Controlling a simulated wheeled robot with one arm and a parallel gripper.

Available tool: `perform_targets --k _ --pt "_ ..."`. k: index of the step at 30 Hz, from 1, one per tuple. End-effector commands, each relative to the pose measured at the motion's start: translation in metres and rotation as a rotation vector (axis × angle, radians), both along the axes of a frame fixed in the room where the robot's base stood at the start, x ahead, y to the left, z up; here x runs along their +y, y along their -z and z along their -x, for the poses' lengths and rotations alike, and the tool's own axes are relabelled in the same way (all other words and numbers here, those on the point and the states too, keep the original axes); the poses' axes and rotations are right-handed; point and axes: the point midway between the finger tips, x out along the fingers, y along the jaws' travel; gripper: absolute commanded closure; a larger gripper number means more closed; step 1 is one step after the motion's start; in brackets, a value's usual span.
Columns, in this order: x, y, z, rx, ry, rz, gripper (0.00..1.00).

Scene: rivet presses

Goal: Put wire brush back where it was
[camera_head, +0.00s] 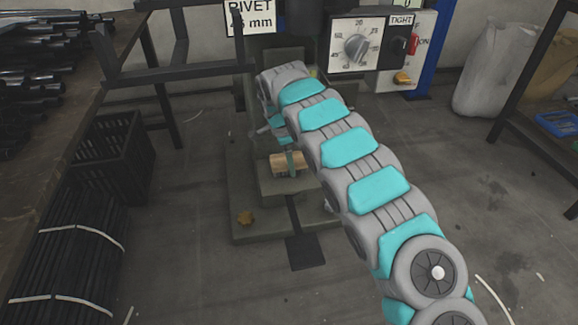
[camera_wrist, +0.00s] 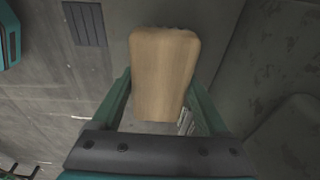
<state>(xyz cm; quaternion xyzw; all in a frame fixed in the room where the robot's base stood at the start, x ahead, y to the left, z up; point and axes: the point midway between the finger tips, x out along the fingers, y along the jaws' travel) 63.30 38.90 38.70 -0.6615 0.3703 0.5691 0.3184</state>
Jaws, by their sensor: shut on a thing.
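The wire brush shows as a pale wooden block (camera_head: 279,165) in the head view, low at the front of the press (camera_head: 270,212). In the wrist view its flat wooden back (camera_wrist: 164,60) fills the upper middle. My gripper (camera_wrist: 162,88) is shut on the brush, with one teal finger on each side of the wood. In the head view a finger crosses the front of the block. The bristles are hidden. I cannot tell whether the brush rests on the press's stepped base or hangs just above it.
A control panel with a dial (camera_head: 357,47) and red switch stands behind my arm. A black crate (camera_head: 112,150) and bundled rods (camera_head: 65,255) are at left. A workbench (camera_head: 110,45) holds dark tubes. A shelf with a blue tray (camera_head: 556,124) is at right. Open floor lies in front.

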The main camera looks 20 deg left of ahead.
Motion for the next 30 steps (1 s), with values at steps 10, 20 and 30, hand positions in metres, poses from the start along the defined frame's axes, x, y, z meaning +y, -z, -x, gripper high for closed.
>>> perform_targets --k 10,20,30 --pt "0.0 0.02 0.0 0.0 0.001 -0.001 0.67" --pt "0.0 0.023 0.0 0.001 0.0 0.0 0.06" --pt "0.0 0.021 0.0 0.001 0.0 -0.001 0.0"
